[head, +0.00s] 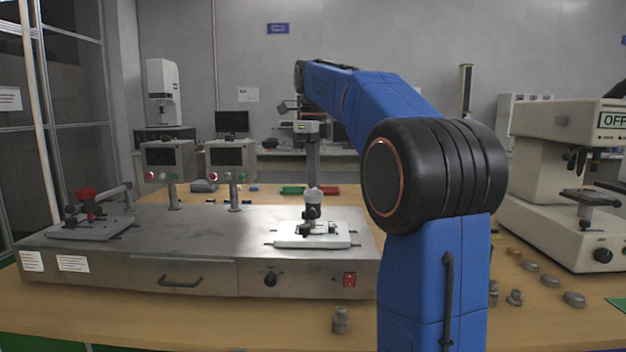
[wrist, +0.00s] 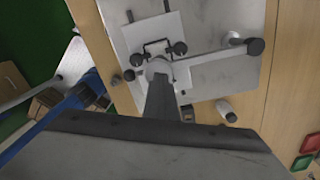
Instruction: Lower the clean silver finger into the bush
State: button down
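My gripper (head: 313,172) points straight down over the right-hand fixture of a steel test bench. A small round pale silver piece (head: 313,195), perhaps the silver finger, sits at its tip above a black fixture part (head: 312,212). In the wrist view my gripper (wrist: 160,95) looks like one dark bar, and the round pale piece (wrist: 157,68) shows at its end. The fingers overlap, so I cannot tell whether they grip it. The bush is hidden or too small to make out. A white plate (wrist: 155,30) lies under the fixture's black knobs (wrist: 180,48).
The left fixture has a red-topped part (head: 86,194). A white testing machine (head: 560,190) stands at right. Several small grey parts (head: 550,280) lie on the wooden table.

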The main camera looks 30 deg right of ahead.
notch_tip(320, 180, up, 8)
jog(key=shift+s+r, duration=0.15)
jog(key=shift+r, duration=0.05)
dwell(2.1)
jog(key=shift+a+r, duration=0.1)
dwell(0.4)
jog(key=shift+s+r, duration=0.2)
jog(key=shift+r, duration=0.1)
jog(key=c, duration=1.5)
grip_release()
